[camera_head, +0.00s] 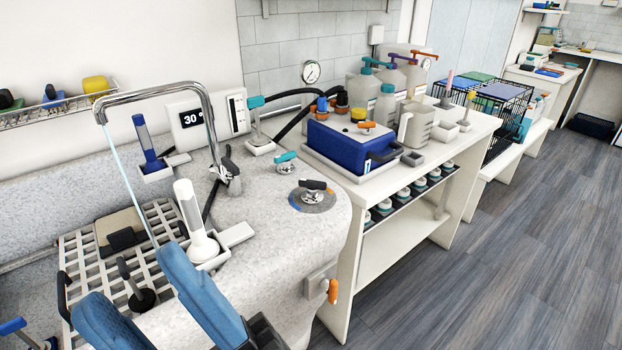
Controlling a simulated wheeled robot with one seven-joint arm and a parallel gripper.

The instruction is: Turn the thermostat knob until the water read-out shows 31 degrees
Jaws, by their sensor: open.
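The water read-out (191,118) is a white wall panel with a black display reading 30 degrees. The likely thermostat knob (312,197) is a metal knob with a dark, orange-tipped bar handle. It sits on a grey dial with blue and orange marks, on the speckled tub surround. My gripper (128,276) shows as two blue padded fingers at the lower left. It is open and empty, over the grated tub area, well left of and nearer than the knob, and apart from it.
A curved metal tap (150,90) runs a thin water stream into the tub. A teal-handled valve (285,162) stands behind the knob. A blue box (345,145) and bottles crowd the right counter.

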